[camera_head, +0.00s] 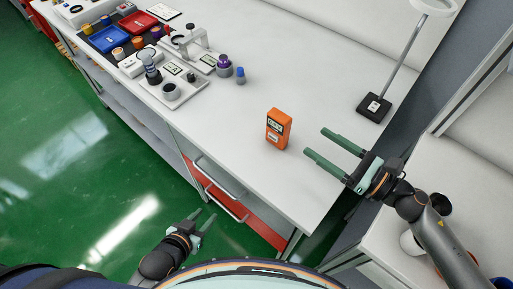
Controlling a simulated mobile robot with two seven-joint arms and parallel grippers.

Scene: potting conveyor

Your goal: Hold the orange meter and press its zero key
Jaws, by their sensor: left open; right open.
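The orange meter (278,129) stands upright on the white bench, with a small display near its top and a pale panel low on its front; its single keys are too small to tell apart. My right gripper (316,143) is open and empty to the right of the meter, its green fingers pointing towards it with a gap between. My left gripper (206,220) is open and empty, low at the front, off the bench edge near the drawer handles and well apart from the meter.
The bench top (240,130) is clear around the meter. A ring stand on a dark base (374,107) stands at the back right. Instruments, a purple-topped jar (223,66), a blue tray (109,39) and a red tray (138,22) crowd the far left. Drawer handles (226,205) stick out in front.

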